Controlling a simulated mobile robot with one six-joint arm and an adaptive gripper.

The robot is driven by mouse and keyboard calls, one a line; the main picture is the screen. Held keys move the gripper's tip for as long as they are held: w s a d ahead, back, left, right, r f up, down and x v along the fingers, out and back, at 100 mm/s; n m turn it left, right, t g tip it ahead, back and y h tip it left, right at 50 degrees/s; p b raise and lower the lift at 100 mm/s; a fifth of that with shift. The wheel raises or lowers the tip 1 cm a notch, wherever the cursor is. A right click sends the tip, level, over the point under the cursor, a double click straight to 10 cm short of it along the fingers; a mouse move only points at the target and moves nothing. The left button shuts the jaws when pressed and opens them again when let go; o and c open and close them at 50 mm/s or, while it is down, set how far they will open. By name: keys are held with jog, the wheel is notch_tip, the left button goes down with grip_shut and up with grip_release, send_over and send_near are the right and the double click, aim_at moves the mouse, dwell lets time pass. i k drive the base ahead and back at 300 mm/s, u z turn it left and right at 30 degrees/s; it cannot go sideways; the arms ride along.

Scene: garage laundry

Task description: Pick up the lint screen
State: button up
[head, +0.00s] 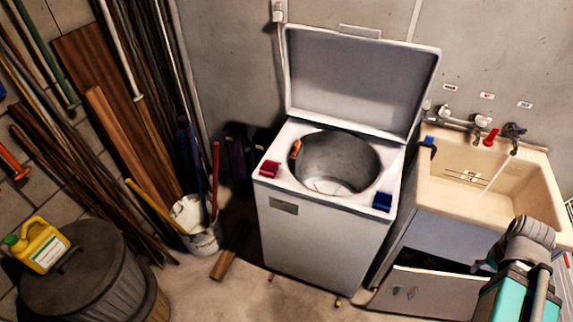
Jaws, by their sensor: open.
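I cannot make out a lint screen for certain. The open top-loading washer (318,236) stands in the middle of the head view, its lid (360,85) raised. A small orange piece (296,149) sits at the left rim of its drum (340,165). A red block (269,169) lies on the left of its top, and a blue block (382,201) on the front right corner. My gripper (481,266) shows only as a small dark part at lower right, beside my wrist. It is open, apart from the washer, in front of the sink.
A beige sink (520,190) with taps and a blue item (429,142) on its rim stands right of the washer. Left are a bucket (204,238) with poles, leaning boards, and a lidded bin (75,270) with a yellow jug (42,245).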

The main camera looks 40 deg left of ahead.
aim_at(297, 146)
jog(key=k, duration=0.8)
jog(key=u, duration=0.2)
jog(key=i, duration=0.45)
jog(key=u, duration=0.6)
jog(key=i, duration=1.35)
jog(key=z, duration=0.45)
